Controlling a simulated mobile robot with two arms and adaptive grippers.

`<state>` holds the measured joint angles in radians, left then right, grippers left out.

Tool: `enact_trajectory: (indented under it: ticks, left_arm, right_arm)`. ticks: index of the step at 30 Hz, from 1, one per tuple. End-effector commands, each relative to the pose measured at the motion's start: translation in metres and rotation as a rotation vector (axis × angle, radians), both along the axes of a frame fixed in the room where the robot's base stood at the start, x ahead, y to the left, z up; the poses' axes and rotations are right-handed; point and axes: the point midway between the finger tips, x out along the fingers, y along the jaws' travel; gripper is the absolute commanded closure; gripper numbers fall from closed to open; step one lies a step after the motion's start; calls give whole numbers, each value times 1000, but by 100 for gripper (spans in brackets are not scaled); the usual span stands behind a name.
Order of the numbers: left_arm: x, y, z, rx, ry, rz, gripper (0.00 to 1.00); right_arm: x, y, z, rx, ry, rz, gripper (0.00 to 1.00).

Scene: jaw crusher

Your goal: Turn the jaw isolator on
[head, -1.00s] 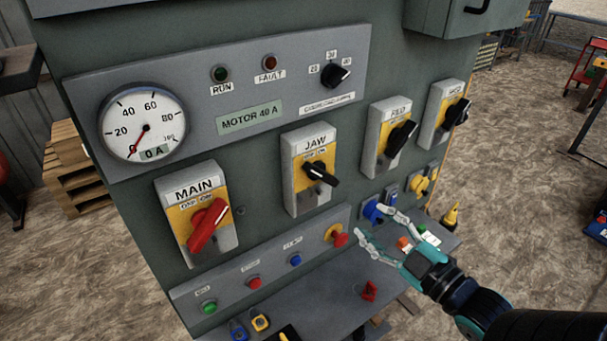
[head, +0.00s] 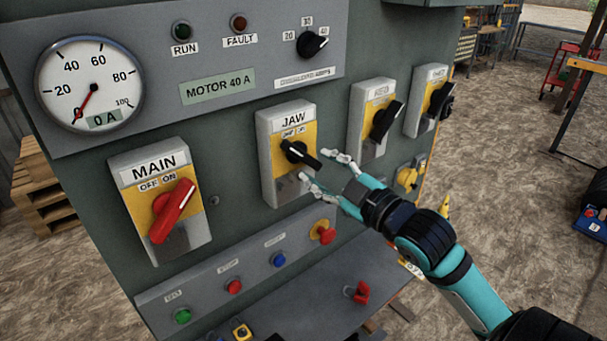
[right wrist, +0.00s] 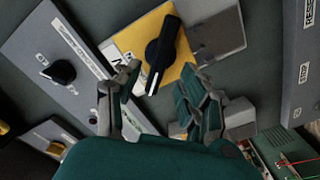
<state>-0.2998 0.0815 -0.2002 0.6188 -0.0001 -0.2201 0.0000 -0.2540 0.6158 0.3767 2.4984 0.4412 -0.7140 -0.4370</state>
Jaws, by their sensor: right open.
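The jaw isolator (head: 267,150) is a light grey box with a yellow plate, labelled JAW, in the middle of the head view. Its black handle (head: 299,154) slants down to the right below the small OFF and ON labels. My right gripper (head: 324,170) is open, with one finger below the handle's tip and the other to its right. In the right wrist view the black handle (right wrist: 162,55) stands just beyond and between the open fingers (right wrist: 158,88); contact cannot be told. My left gripper is not in view.
The MAIN isolator (head: 130,205), with its red handle (head: 172,210) pointing up right towards ON, is to the left. Two more black-handled isolators (head: 360,125) (head: 422,110) are to the right. Buttons and a red knob (head: 325,235) sit below. The gauge (head: 88,85) reads about 0.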

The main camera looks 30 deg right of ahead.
Motion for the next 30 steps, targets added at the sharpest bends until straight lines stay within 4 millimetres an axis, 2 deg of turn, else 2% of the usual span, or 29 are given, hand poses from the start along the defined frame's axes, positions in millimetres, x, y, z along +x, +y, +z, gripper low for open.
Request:
enact_trajectory:
  ticks: [1, 11, 13, 18, 28, 30]
  left_arm:
    - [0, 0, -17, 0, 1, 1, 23]
    - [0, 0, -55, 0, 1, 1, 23]
    - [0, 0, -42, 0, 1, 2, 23]
    - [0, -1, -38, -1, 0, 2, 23]
    - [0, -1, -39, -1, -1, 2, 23]
    - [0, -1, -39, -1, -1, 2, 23]
  right_arm:
    - [5, 0, -6, -3, -7, 0, 58]
    - [31, 2, -3, -3, -5, -1, 58]
    - [42, 2, 4, 4, 0, -1, 58]
    - [56, 4, 2, 2, 0, -1, 58]
    - [59, 5, 0, 0, 0, 0, 58]
    - [59, 5, 0, 0, 0, 0, 67]
